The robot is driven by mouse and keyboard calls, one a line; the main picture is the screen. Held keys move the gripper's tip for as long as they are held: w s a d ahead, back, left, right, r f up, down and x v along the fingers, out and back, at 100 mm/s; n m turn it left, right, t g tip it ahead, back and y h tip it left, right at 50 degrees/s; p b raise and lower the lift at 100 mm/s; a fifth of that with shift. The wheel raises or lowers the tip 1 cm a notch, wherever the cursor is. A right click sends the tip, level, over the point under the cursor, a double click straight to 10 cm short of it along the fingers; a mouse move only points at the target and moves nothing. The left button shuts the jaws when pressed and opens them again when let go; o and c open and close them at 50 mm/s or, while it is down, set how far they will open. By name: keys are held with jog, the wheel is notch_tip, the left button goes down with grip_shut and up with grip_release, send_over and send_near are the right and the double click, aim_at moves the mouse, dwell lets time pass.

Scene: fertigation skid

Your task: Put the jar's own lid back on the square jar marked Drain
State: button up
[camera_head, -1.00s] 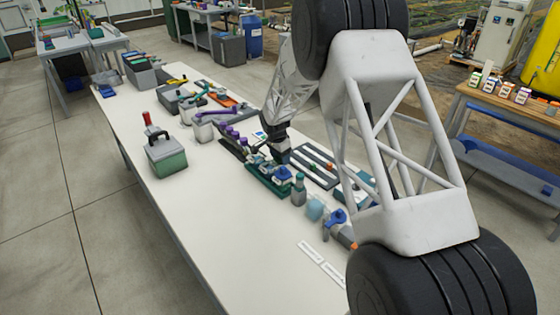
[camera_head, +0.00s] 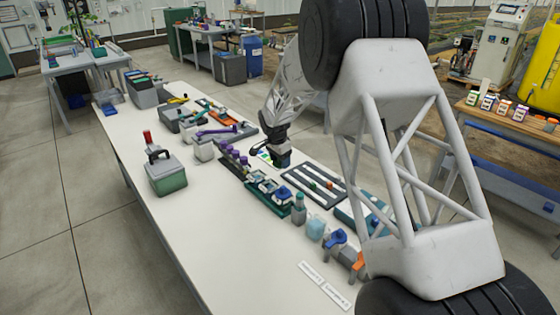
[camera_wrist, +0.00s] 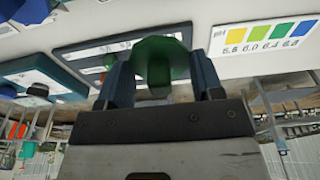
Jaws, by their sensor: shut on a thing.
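My gripper (camera_head: 281,163) hangs over the long white bench, just beyond the green tray of jars. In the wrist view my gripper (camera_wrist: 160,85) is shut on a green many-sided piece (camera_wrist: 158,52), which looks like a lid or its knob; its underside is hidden. The green tray (camera_head: 291,211) holds several small square jars, some with dark or blue tops (camera_head: 283,194). No Drain marking is readable, so I cannot tell which jar it is.
A dark slotted rack (camera_head: 325,186) lies right of my gripper. A pH colour card (camera_wrist: 262,40) lies close by. The bench's left front is clear.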

jog(key=shift+r, duration=0.1)
jog(key=shift+r, duration=0.9)
jog(key=s+a, duration=0.3)
jog(key=s, duration=0.4)
jog(key=shift+s+a, duration=0.2)
jog(key=shift+s, duration=0.1)
jog(key=shift+f, duration=0.2)
jog(key=shift+f, duration=2.4)
